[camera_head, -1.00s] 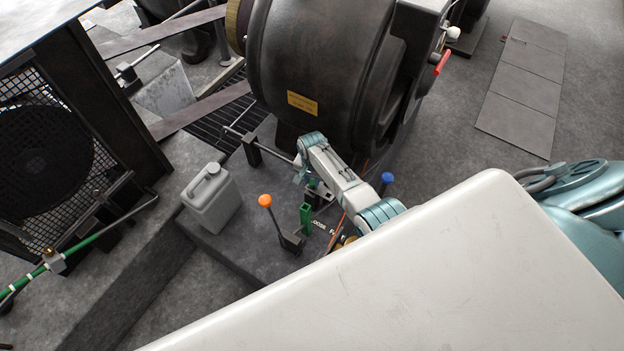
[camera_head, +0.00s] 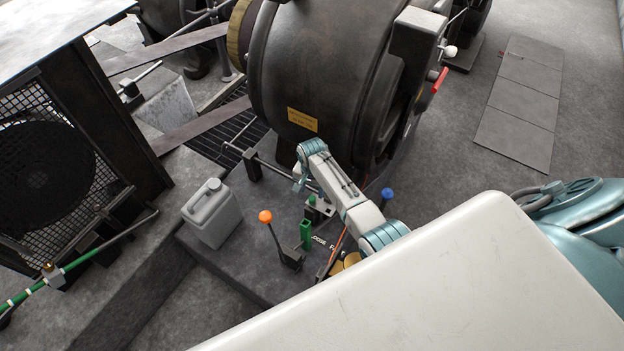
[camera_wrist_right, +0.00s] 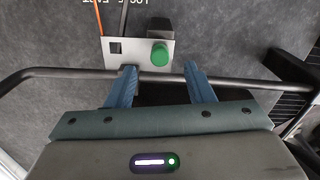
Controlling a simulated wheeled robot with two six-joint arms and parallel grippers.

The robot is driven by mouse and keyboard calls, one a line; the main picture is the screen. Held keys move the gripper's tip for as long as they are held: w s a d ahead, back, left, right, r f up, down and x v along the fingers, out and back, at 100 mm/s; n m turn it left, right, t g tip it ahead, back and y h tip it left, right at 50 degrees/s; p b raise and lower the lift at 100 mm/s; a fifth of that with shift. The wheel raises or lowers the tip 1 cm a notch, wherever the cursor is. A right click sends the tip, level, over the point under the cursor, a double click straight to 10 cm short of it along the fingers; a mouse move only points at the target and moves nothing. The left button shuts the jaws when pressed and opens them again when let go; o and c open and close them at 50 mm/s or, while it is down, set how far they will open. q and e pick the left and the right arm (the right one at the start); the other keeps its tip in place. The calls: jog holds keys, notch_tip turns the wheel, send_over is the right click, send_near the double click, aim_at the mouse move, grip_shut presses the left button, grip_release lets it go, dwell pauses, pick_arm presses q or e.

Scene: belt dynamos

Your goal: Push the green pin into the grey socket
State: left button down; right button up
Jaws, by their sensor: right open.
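The green pin (camera_wrist_right: 159,54) shows as a round green end at the right part of a light grey plate (camera_wrist_right: 138,64) in the right wrist view. The plate has a dark square opening (camera_wrist_right: 116,47) on its left. Which part is the grey socket, and how deep the pin sits, I cannot tell. My right gripper (camera_wrist_right: 160,82) is open and empty, its blue fingers apart on the near side of the plate, with the pin ahead between their lines. In the head view the pin (camera_head: 312,199) is small beside my right gripper (camera_head: 299,183). My left gripper is not in view.
A dark rail (camera_wrist_right: 50,72) crosses by my fingers. An orange-knobbed lever (camera_head: 265,217), a green upright box (camera_head: 305,232) and a blue knob (camera_head: 387,193) stand near. A grey canister (camera_head: 212,213) is left; the large dark dynamo (camera_head: 320,70) is behind.

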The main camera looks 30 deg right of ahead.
aim_at(312, 199)
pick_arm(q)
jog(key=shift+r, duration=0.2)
pick_arm(e)
notch_tip(312, 199, up, 6)
dwell(0.4)
